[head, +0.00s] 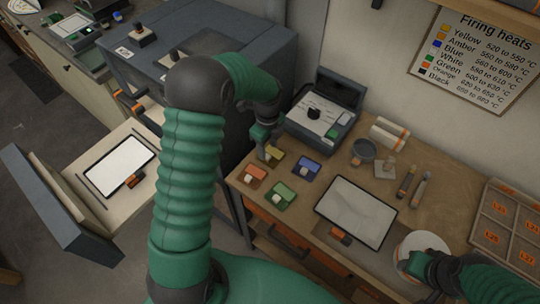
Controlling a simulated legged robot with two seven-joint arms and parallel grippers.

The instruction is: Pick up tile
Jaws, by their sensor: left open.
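A pale rectangular tile or panel (355,211) in a dark frame with an orange handle lies flat on the wooden bench. A similar bright white panel (120,166) lies on the open kiln door at the left. Four-sided small coloured pieces lie on the bench: yellow (275,154), orange (253,175), blue (306,168) and green (281,195), each with a small white block. My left gripper (264,152) is open, pointing down beside the yellow piece; contact cannot be told. My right gripper (410,264) is over a white round plate (424,247); its fingers are unclear.
A dark grey case (325,112) with a raised lid stands behind the coloured pieces. A jar (363,151), a roll (389,134) and two pen-like tools (413,187) lie to the right. A compartment tray (507,226) sits at the right edge. The kiln (240,45) stands left.

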